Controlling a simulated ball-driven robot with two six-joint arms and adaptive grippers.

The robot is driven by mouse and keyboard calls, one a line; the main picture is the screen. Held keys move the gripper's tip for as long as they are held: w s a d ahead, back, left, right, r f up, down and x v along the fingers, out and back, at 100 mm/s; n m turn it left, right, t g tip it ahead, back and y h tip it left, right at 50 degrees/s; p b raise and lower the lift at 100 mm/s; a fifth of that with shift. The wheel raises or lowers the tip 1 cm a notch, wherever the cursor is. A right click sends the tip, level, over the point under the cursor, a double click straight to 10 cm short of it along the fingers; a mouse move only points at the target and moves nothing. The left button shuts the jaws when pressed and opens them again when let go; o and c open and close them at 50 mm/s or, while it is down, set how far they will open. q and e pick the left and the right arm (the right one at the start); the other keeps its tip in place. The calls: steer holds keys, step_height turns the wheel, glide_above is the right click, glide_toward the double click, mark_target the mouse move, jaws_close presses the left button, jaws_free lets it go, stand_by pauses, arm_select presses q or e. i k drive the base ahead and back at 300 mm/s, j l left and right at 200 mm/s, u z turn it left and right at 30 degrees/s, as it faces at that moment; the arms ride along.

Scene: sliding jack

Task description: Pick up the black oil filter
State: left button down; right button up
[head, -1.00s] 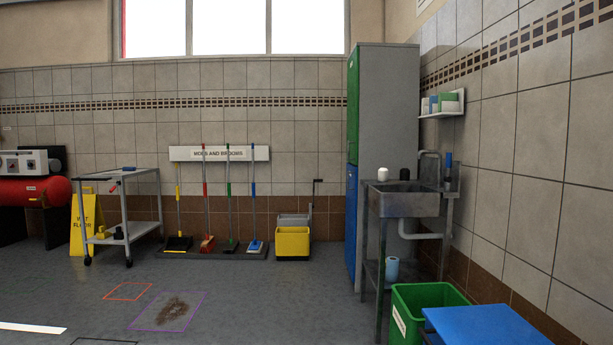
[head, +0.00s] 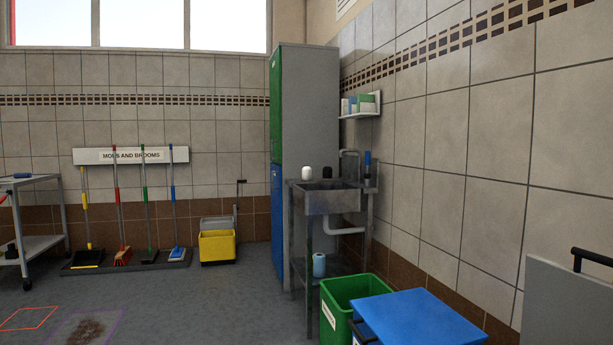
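A small black object (head: 327,172) stands at the back of the metal sink (head: 325,201), beside a white one (head: 307,173). It could be the black oil filter, but it is too small to tell. Another dark object (head: 10,249) sits on the lower shelf of the grey cart at the left edge; I cannot tell what it is. Neither of my grippers is in view.
A green bin (head: 350,291) and a blue-topped unit (head: 418,316) stand in front of the sink on the right. A tall cabinet (head: 305,130) is left of it. A yellow mop bucket (head: 217,246) stands by the wall.

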mark_target(327, 171)
steer(key=i+j+u, duration=0.35)
steer(key=i, duration=0.55)
steer(key=i+u, duration=0.35)
steer(key=i, duration=1.65)
steer(key=i+z, duration=0.1)
steer(key=i, duration=1.05)
